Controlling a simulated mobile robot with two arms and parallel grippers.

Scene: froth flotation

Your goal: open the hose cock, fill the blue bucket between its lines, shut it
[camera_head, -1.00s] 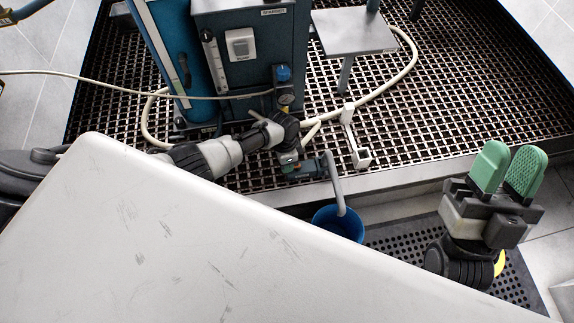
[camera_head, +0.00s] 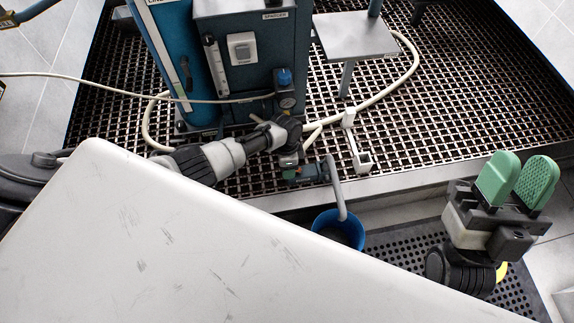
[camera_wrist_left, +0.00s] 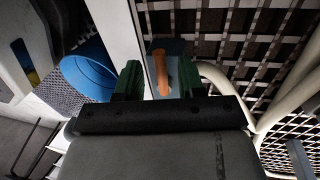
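The blue bucket (camera_head: 317,221) stands on the floor before the grated platform, with a pale hose (camera_head: 337,187) curving down into it. Its inside looks dark grey; I cannot make out its lines or the level. The bucket also shows in the left wrist view (camera_wrist_left: 88,70). The hose cock (camera_head: 312,172) is at the platform's front edge; its orange lever (camera_wrist_left: 160,72) shows in the left wrist view. My left gripper (camera_head: 290,170) is at the cock, its fingers open on either side of the lever, with gaps visible. My right gripper (camera_head: 516,182) is open and empty, right of the bucket.
A large white panel (camera_head: 180,235) covers the lower left. Behind the cock stand a blue-grey machine (camera_head: 255,70) with a gauge and a small grey table (camera_head: 353,36). A cream hose (camera_head: 385,85) lies on the grating. A black perforated mat (camera_head: 400,250) lies around the bucket.

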